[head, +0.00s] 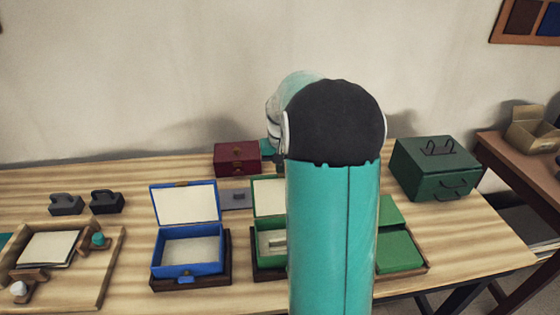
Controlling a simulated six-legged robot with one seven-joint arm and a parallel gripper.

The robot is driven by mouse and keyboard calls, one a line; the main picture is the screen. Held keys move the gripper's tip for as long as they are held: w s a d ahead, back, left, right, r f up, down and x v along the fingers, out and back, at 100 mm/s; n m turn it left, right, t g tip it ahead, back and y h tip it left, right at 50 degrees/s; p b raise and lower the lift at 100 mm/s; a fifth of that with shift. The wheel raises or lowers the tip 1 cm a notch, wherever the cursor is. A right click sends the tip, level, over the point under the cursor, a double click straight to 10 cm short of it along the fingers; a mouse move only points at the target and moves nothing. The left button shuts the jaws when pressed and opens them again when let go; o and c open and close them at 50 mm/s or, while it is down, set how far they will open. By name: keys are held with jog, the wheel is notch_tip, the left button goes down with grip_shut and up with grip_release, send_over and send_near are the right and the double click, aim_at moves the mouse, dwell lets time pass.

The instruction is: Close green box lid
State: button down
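The green box (262,243) stands open on the wooden table, on a dark base. Its lid (268,198) is raised at the back, showing a cream inner face. Something small and pale lies inside the box. My teal arm hides the right part of the box and lid. A small teal and dark part at the end of my arm, seemingly my gripper (272,155), shows behind the lid's top edge, beside the dark red box. Its fingers cannot be made out, and I cannot tell whether it touches the lid.
A blue box (188,252) stands open to the left. A dark red box (237,158) and a grey block (235,198) are behind. Green flat pieces (399,252) and a dark green case (437,190) are to the right. A wooden tray (112,250) lies far left.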

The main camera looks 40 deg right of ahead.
jog(key=shift+s+a+r, duration=0.1)
jog(key=shift+s+a, duration=0.25)
jog(key=shift+s, duration=0.2)
